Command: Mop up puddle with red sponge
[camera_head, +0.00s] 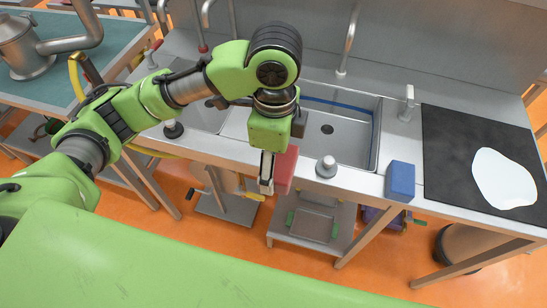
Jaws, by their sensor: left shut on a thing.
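The puddle (504,179) is a pale, white-blue patch on the black mat (450,150) at the right. My left gripper (268,187) points down at the front edge of the sink counter, left of the puddle. It is shut on the red sponge (285,170), which shows behind and to the right of the fingers and is partly hidden by them. The sponge is well apart from the puddle. My right gripper is out of view.
A blue sponge-like block (400,181) stands on the counter's front edge between the red sponge and the mat. A grey knob (326,167) and a small tap (407,103) rise from the counter. The sink basin (345,145) lies behind. A metal pot (25,45) stands far left.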

